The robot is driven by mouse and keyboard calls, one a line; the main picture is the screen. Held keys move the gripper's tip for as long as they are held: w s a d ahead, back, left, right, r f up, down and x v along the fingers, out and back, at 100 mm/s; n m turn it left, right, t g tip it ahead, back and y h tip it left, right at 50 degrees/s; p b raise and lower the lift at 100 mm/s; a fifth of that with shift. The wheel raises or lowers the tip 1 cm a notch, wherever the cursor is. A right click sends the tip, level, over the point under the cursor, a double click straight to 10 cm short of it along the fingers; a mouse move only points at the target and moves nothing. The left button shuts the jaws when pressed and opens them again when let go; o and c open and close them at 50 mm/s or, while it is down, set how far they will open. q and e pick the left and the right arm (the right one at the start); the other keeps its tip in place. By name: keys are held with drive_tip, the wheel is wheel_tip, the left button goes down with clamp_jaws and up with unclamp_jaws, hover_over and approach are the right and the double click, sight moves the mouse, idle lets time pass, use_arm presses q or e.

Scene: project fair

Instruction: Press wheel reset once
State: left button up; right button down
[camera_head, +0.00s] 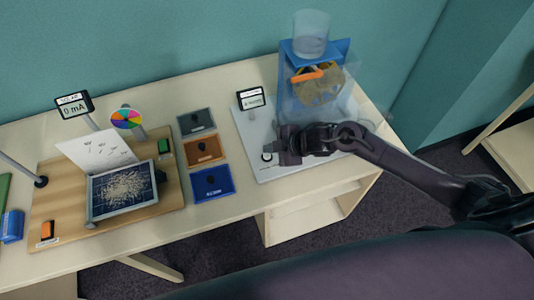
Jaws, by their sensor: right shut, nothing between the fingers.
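A white base board (292,168) on the right half of the table carries a small round black button (267,157) near its front left, with a small label beside it too small to read. A blue stand (296,66) with a brown and orange wheel (318,86) and a clear container (311,34) on top stands at the back of this board. My right gripper (280,148) is shut and empty, just right of and close to the button. I cannot tell whether it touches the button. My left gripper is not in view.
A small display (251,98) stands on the board's back left. Grey, orange and blue cards (213,183) lie left of it.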

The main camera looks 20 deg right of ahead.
sight(271, 156)
drive_tip(key=shift+f, duration=0.15)
idle(0.3)
drive_tip(key=shift+f, duration=0.25)
drive_tip(key=shift+f+b, duration=0.5)
drive_tip(key=shift+b, duration=0.1)
idle(0.4)
idle(0.4)
drive_tip(key=shift+r+p, duration=0.85)
drive_tip(key=shift+r, duration=0.05)
drive_tip(key=shift+r, duration=0.1)
wheel_tip(271, 156, up, 5)
drive_tip(key=p, duration=0.4)
